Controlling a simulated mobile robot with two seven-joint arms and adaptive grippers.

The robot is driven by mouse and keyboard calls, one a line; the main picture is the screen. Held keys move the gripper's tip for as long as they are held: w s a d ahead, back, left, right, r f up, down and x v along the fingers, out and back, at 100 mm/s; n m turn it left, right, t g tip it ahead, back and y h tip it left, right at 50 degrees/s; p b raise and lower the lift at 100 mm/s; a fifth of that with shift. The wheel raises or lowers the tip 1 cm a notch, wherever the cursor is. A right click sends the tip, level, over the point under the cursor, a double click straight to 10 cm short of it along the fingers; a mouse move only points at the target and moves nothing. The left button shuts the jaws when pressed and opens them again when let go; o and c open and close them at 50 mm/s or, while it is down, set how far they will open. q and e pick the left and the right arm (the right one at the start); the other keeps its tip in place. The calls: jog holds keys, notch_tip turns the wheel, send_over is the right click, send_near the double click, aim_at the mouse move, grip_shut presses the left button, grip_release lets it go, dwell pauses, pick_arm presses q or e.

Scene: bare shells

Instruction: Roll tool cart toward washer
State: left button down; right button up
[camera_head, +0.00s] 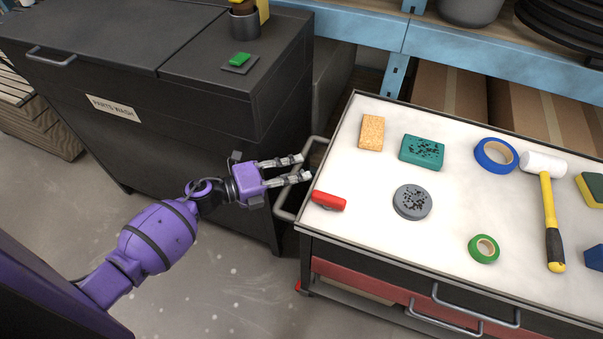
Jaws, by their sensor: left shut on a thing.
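The tool cart (453,215) has a white top, a dark frame and red drawers, and fills the right half of the view. Its grey push handle (283,213) sticks out from the left end. The washer (190,110) is a dark grey cabinet with a "PARTS WASH" label, standing at the upper left. A narrow gap separates it from the cart's left end. My right gripper is out of view.
The cart top carries a red object (329,201), a teal sponge (422,152), tape rolls (495,154) and a mallet (549,210), among others. A blue shelf rack (500,61) stands behind. Concrete floor (225,290) is clear at the front left.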

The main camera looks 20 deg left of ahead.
pick_arm(q)
jog(key=c, duration=1.9)
grip_release()
jog(key=shift+a, duration=0.35)
jog(key=v, duration=1.2)
jog(key=shift+s, duration=0.1)
jog(key=shift+f, duration=0.1)
